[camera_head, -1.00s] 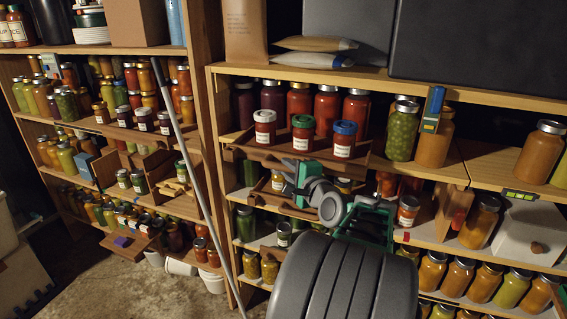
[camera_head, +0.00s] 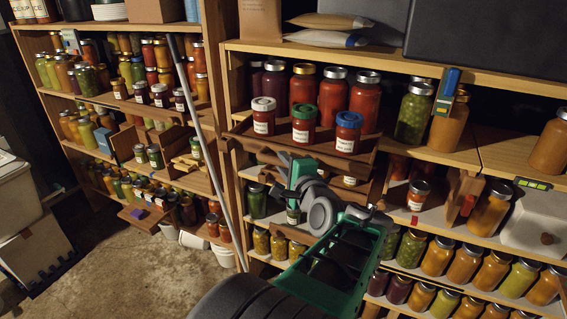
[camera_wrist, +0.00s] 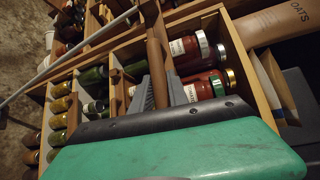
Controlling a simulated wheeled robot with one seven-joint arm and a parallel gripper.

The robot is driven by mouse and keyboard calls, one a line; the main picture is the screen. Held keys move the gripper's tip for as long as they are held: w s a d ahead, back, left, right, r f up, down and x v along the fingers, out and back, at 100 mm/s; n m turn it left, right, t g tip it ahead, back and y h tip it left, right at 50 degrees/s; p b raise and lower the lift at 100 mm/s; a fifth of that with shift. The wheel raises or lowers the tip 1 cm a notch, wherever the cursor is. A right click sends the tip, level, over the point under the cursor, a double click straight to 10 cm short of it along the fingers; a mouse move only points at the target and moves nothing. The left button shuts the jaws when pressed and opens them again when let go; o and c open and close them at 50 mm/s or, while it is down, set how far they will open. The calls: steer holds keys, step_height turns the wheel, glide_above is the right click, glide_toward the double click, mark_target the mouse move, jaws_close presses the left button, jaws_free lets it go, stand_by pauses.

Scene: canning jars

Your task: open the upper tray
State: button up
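The upper tray (camera_head: 318,156) is a wooden tray in the right shelf, below the row of tall red jars. It stands partly out of the shelf and carries three red jars with a pale lid (camera_head: 263,116), a green lid (camera_head: 304,125) and a blue lid (camera_head: 347,133). My gripper (camera_head: 285,167) is at its front from below. In the wrist view, my gripper's grey fingers (camera_wrist: 160,92) lie on both sides of the tray's wooden front piece (camera_wrist: 155,60) and seem closed on it. The exact contact is partly hidden.
A lower tray with small jars sits behind my gripper, mostly hidden. Tall red jars (camera_head: 333,90) stand behind the upper tray. A long pale pole (camera_head: 205,140) leans between the two shelves.

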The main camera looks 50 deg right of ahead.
steer(key=o, duration=0.4)
steer(key=b+v, duration=0.1)
steer(key=v, duration=0.6)
steer(key=shift+s+a, duration=0.2)
steer(key=shift+s, duration=0.15)
steer(key=w+a+f+n+g+y, duration=0.3)
steer(key=w+a+f+n+g, duration=0.1)
steer(key=a+f+n, duration=0.35)
steer(key=w+a+f+n+g+y, duration=0.35)
steer(key=a+f+n, duration=0.3)
steer(key=f, duration=0.25)
steer(key=s+a+n+g, duration=0.1)
steer(key=a+n, duration=0.2)
steer(key=a, duration=0.2)
steer(key=s+a+n+g, duration=0.1)
steer(key=s+a+n, duration=0.1)
steer(key=a+n, duration=0.2)
steer(key=s+a+n+g, duration=0.2)
steer(key=a+n, duration=0.2)
steer(key=a, duration=0.3)
steer(key=shift+a+f+y, duration=0.2)
steer(key=shift+a+y, duration=0.1)
steer(key=shift+y, duration=0.05)
